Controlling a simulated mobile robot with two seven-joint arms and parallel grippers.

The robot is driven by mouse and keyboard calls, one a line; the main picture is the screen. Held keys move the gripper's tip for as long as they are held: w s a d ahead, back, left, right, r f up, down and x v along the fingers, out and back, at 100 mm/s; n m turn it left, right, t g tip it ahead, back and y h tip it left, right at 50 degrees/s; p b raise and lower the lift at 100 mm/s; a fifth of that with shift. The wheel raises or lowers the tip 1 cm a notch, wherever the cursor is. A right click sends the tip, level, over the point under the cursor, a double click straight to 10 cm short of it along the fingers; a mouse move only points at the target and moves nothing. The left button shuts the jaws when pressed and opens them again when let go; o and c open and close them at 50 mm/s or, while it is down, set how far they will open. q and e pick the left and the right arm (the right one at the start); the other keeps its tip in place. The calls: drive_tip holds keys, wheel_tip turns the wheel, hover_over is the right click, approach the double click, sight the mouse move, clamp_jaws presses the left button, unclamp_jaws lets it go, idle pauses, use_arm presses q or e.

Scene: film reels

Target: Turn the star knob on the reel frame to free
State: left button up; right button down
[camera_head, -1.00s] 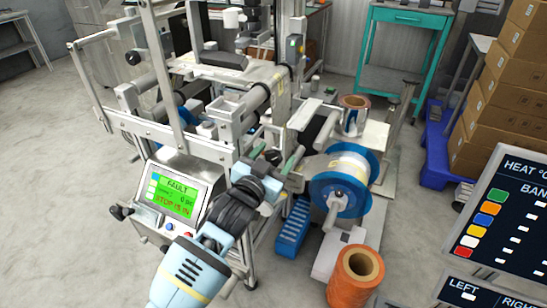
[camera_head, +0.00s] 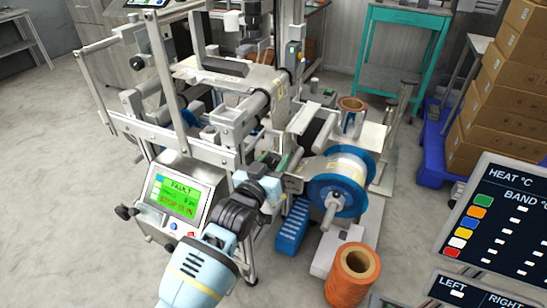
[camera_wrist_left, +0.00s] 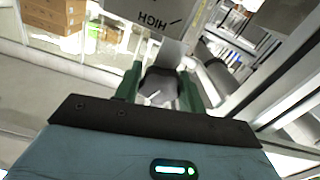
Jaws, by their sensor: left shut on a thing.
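The reel frame (camera_head: 160,138) is a grey metal machine with rollers, and it fills the middle of the head view. In the left wrist view the dark star knob (camera_wrist_left: 160,86) sits between the two green fingers of my left gripper (camera_wrist_left: 160,95). The gripper is shut on it, and the fingers hide its sides. A pale plate (camera_wrist_left: 140,15) with the word HIGH upside down is just beyond. In the head view my left gripper (camera_head: 278,161) is at the frame's front right, and the knob is hidden there. My right gripper is not in view.
A green screen (camera_head: 179,197) reading FAULT and STOP IS IN is left of my arm. A blue-flanged reel (camera_head: 342,182) is close right of my gripper. Open floor (camera_head: 60,200) lies left.

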use_arm(q)
drive_tip(key=o, duration=1)
drive_tip(key=shift+p+v, duration=0.75)
drive_tip(key=shift+v, duration=3.2)
